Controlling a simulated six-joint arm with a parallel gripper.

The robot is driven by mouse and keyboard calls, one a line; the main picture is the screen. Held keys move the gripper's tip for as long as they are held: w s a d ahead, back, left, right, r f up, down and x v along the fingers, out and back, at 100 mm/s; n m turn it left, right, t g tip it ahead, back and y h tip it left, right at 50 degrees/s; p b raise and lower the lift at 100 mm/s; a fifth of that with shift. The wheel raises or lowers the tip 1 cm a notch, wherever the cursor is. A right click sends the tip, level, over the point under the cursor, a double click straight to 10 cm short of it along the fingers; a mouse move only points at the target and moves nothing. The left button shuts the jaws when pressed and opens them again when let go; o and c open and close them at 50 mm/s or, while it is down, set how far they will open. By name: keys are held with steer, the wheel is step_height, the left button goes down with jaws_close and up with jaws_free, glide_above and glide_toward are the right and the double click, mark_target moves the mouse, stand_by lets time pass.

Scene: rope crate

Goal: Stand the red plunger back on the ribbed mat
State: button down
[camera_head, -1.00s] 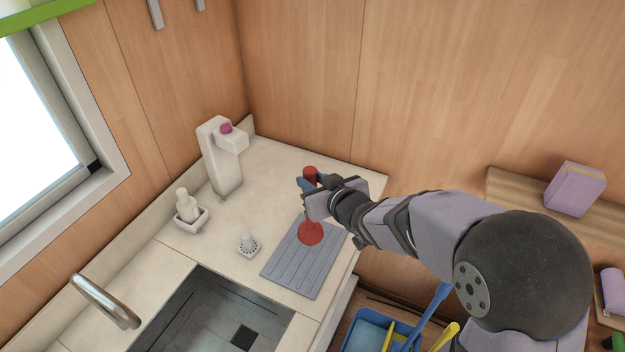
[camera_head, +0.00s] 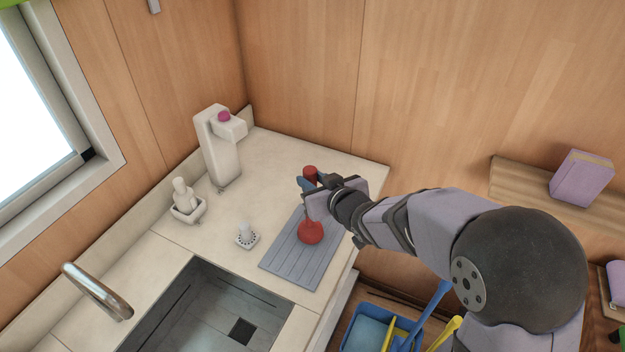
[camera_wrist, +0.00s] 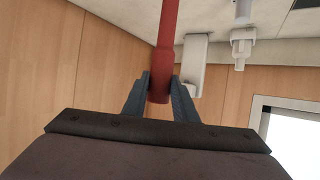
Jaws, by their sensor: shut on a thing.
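The red plunger (camera_head: 311,233) is upright, with its cup down over the ribbed mat (camera_head: 290,263) and its handle rising above. The cup appears to be at the mat's surface, but I cannot tell for sure whether it touches. My gripper (camera_head: 312,190) is shut on the plunger's handle near the top, coming in from the right. In the wrist view the two dark fingers (camera_wrist: 160,97) close on both sides of the red handle (camera_wrist: 167,40). The cup is out of the wrist view. The grey ribbed mat lies flat on the counter.
A white dispenser (camera_head: 219,155) with a pink knob stands at the back left. A white bottle in a holder (camera_head: 185,205) and a small brush (camera_head: 246,236) stand left of the mat. The sink (camera_head: 200,318) is in front. A blue bin (camera_head: 350,318) is below right.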

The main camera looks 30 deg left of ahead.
steer(key=shift+f+b, duration=0.5)
steer(key=shift+f, duration=0.05)
stand_by(0.4)
steer(key=c, duration=1.4)
jaws_free()
steer(key=shift+o, duration=0.2)
steer(key=shift+d, duration=0.1)
steer(key=b+v, duration=0.1)
steer(key=v, duration=0.6)
steer(key=shift+b, duration=0.35)
steer(key=shift+s, duration=0.1)
